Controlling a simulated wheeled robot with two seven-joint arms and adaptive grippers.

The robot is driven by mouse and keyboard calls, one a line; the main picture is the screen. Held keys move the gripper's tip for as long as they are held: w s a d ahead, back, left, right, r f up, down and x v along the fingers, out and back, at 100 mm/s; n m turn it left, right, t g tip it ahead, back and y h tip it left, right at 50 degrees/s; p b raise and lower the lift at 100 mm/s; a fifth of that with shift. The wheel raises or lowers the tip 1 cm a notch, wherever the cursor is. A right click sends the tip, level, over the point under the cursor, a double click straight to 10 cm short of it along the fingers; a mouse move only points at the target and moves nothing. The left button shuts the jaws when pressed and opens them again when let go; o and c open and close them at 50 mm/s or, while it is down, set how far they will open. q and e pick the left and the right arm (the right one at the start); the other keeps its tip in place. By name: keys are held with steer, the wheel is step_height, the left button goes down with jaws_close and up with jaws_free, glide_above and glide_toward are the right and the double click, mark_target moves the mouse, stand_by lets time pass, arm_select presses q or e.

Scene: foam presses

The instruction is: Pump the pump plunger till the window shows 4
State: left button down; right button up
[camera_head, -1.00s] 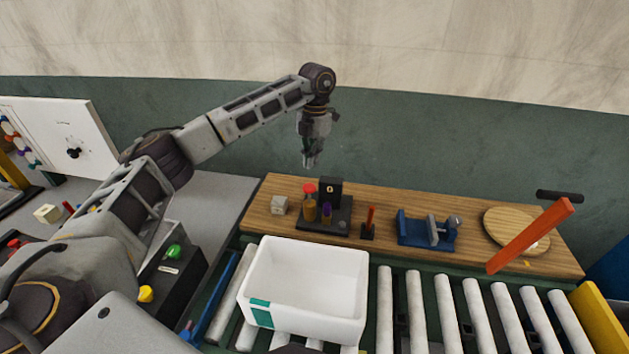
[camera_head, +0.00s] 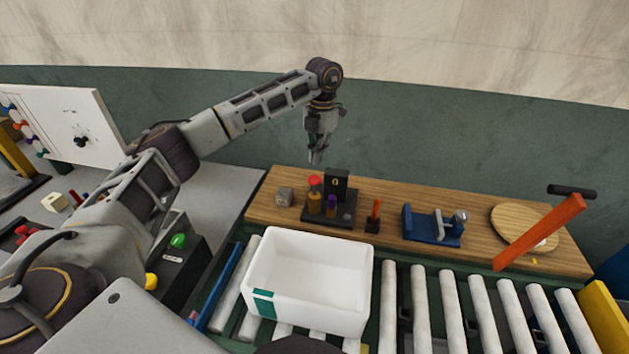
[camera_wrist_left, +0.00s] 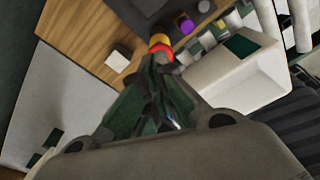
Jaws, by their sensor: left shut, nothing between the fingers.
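The pump stands on a dark base (camera_head: 345,216) on the wooden board. Its plunger has a red top (camera_head: 315,180) over an amber body (camera_head: 315,203). A black block behind it carries the window (camera_head: 335,182), which appears to read 0. A purple piece (camera_head: 332,203) stands beside the amber body. My left gripper (camera_head: 314,160) is shut and empty, pointing down above the red top and apart from it in the head view. In the left wrist view the red top (camera_wrist_left: 161,52) lies just beyond the fingertips. My right gripper is not in view.
A grey cube (camera_head: 284,197) sits left of the pump. A small orange lever (camera_head: 376,211), a blue vise-like device (camera_head: 420,226) and a round wooden disc (camera_head: 512,222) are to the right. A white bin (camera_head: 345,290) stands on rollers in front.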

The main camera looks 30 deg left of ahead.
mark_target(316, 177)
arm_select(q)
steer(key=shift+s+f+b, duration=0.15)
steer(key=shift+f+b, duration=0.65)
steer(key=shift+f, duration=0.55)
steer(key=shift+s+f+b, duration=0.1)
steer(key=shift+f+b, duration=0.7)
steer(key=shift+f, duration=0.5)
steer(key=shift+f, duration=0.1)
